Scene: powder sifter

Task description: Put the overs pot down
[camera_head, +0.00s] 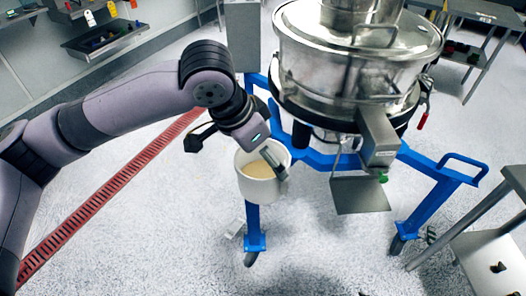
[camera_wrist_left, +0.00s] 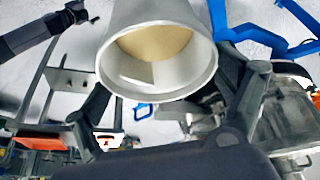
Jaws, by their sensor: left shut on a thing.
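The overs pot (camera_head: 255,190) is a white, round, open pot with tan powder inside. It hangs above the floor in front of the sifter's blue frame, near its left leg. My left gripper (camera_head: 279,169) is shut on the pot at its rim side, as the head view shows. In the left wrist view the pot (camera_wrist_left: 150,12) fills the upper middle, its mouth towards the camera, with the powder visible. The dark fingers of my left gripper (camera_wrist_left: 165,100) lie on either side of it. My right gripper does not show.
The steel sifter (camera_head: 345,65) stands on a blue wheeled frame (camera_head: 425,210). Its outlet box (camera_head: 378,140) points forward above a grey plate (camera_head: 360,195). A steel table (camera_head: 490,260) is at the right edge. A red floor grating (camera_head: 105,195) runs at left. The floor in front is mostly clear.

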